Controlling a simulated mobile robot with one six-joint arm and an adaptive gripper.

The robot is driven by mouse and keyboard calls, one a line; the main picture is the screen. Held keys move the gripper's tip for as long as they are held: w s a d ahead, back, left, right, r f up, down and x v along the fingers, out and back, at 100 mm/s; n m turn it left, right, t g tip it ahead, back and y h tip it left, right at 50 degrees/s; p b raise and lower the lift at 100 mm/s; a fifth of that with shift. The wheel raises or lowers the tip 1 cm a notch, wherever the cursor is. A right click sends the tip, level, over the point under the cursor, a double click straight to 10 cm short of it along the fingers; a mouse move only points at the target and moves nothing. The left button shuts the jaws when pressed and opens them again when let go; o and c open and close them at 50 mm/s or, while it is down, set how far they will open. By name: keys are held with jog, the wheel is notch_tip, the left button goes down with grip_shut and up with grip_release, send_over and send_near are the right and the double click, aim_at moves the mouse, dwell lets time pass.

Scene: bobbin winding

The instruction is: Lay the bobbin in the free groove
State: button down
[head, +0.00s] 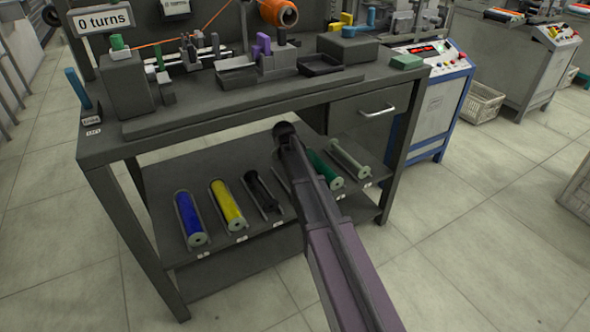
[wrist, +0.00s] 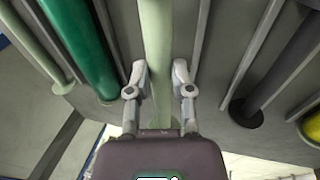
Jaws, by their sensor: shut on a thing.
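In the wrist view my gripper (wrist: 160,78) is shut on a pale green bobbin (wrist: 157,35), one finger on each side. The bobbin points along the grooves and lies between the raised groove edges. I cannot tell whether it touches the groove floor. In the head view my arm covers the groove between the black bobbin (head: 262,192) and the green bobbin (head: 325,170), and hides my gripper and the held bobbin.
Other grooves hold a blue bobbin (head: 190,218), a yellow bobbin (head: 227,205) and another pale green bobbin (head: 350,160). The green bobbin (wrist: 80,45) and the black bobbin (wrist: 285,70) flank the held one. The bench top (head: 105,145) overhangs the shelf. Floor in front is clear.

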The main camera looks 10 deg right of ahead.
jog(key=shift+f, duration=0.15)
jog(key=shift+f+b, duration=2.05)
jog(key=shift+b, duration=0.15)
jog(key=shift+c, duration=2.2)
grip_release()
jog(key=s+r+m+g+y+p, duration=0.1)
jog(key=s+r+p, duration=0.4)
jog(key=s, duration=0.4)
jog(key=s+r+m+y+p, duration=0.1)
jog(key=s+r+p, duration=0.45)
jog(key=s, duration=0.35)
jog(key=s+r+m+g+y+p, duration=0.15)
jog(key=s+r+p, duration=0.35)
jog(key=s, duration=0.5)
notch_tip(320, 180, up, 37)
jog(key=w+p, duration=0.1)
jog(key=p, duration=3.6)
jog(key=shift+t+h, duration=0.45)
